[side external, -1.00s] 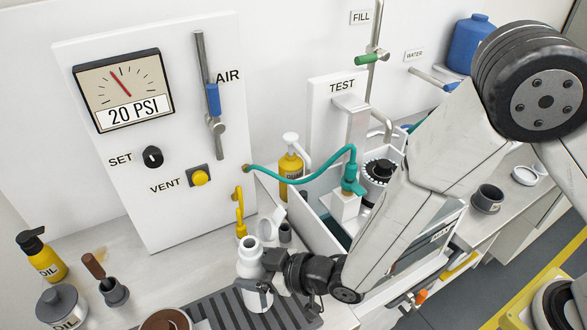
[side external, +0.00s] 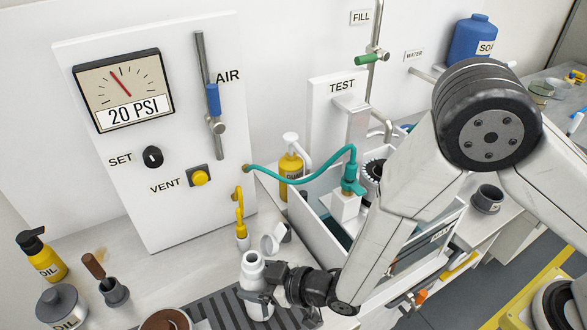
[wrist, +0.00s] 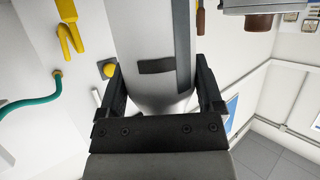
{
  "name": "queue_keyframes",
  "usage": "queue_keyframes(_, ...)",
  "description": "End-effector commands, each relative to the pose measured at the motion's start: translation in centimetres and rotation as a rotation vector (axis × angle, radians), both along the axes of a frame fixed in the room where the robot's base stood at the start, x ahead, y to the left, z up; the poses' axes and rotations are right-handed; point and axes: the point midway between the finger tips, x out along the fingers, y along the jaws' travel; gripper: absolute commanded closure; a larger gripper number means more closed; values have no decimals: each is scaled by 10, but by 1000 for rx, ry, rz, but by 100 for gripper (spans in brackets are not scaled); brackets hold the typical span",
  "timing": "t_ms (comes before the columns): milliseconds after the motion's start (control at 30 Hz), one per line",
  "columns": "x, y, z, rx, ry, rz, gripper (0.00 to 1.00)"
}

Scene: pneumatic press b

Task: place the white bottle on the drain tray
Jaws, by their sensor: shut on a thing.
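The white bottle (side external: 252,272) is upright with its mouth open at the top, over the dark ribbed drain tray (side external: 222,308) in the side view. My gripper (side external: 257,296) is shut on the bottle's body from the right. In the wrist view the bottle (wrist: 155,45) fills the space between the two black fingers of my gripper (wrist: 160,95). The bottle's base is partly hidden, and I cannot tell whether it touches the tray.
A yellow nozzle (side external: 240,222) and a small white-lidded container (side external: 273,240) stand just behind the bottle. A brown-topped round container (side external: 165,320) is at front left. The white-walled basin (side external: 315,215) with a teal hose is at right.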

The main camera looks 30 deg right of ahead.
Motion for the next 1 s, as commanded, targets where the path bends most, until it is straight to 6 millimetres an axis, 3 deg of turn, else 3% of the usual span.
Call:
queue_keyframes(300, 0, 0, -3, 1, -1, 0, 89)
queue_keyframes(333, 0, 0, -3, 0, 0, 0, 9)
queue_keyframes(367, 0, 0, -3, 0, 0, 0, 0)
queue_keyframes(800, 0, 0, 1, 0, 0, 0, 0)
queue_keyframes(1000, -10, -8, 6, -1, 2, 0, 0)
